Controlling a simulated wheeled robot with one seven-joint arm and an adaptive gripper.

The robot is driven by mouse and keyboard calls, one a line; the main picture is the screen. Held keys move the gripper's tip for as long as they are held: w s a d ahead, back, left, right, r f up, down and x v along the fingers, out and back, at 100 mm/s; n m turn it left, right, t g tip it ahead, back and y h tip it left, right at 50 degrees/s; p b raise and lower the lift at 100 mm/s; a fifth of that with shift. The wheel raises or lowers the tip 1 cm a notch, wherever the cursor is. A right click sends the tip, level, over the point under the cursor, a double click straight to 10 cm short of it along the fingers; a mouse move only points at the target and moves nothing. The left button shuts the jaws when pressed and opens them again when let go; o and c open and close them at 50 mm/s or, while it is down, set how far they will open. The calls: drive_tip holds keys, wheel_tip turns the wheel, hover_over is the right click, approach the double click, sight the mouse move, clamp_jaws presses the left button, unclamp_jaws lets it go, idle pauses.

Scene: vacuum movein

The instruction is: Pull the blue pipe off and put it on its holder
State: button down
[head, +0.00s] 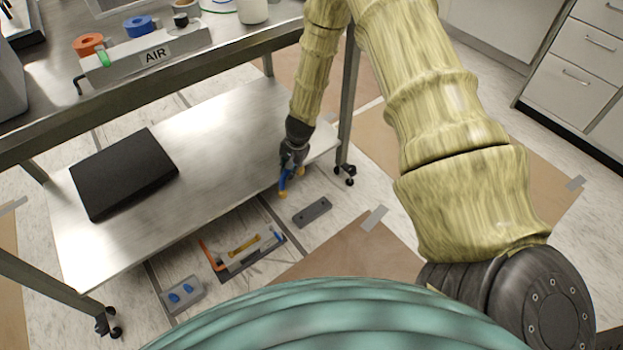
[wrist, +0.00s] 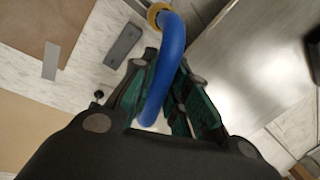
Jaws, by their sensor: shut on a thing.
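The blue pipe (wrist: 170,60) is curved and runs between the fingers of my gripper (wrist: 160,95) in the wrist view. A yellow ring (wrist: 157,12) sits on its far end. My gripper (head: 291,168) is shut on the pipe in the head view, beside the front right of the low metal shelf. The blue pipe (head: 283,184) hangs below the fingertips there, apart from the fixtures on the floor. A grey block with two blue parts (head: 182,294) lies on the floor at lower left. Which fixture is the pipe's holder I cannot tell.
A floor assembly with orange, yellow and blue pieces (head: 243,252) lies in front of the shelf (head: 215,130). A grey bar (head: 312,212) lies near my gripper. A black box (head: 124,172) rests on the shelf. A table leg (head: 347,110) stands right of my gripper.

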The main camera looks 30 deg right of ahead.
drive_tip(key=d+f+m+b, duration=0.2)
drive_tip(key=d+f+b, duration=0.2)
drive_tip(key=f+b, duration=0.4)
drive_tip(key=d+f+m+h+b, duration=0.1)
drive_tip(key=d+f+b, duration=0.4)
drive_tip(key=f, duration=1)
drive_tip(key=m+b, duration=0.1)
drive_tip(key=b, duration=0.2)
drive_tip(key=shift+w+f+m, duration=0.3)
drive_tip(key=shift+f+m, duration=0.1)
drive_tip(key=shift+a+r, duration=0.1)
drive_tip(key=shift+a, duration=0.05)
drive_tip(key=shift+f, duration=0.2)
drive_tip(key=shift+f, duration=1.1)
idle(1.2)
drive_tip(key=c, duration=1.3)
unclamp_jaws()
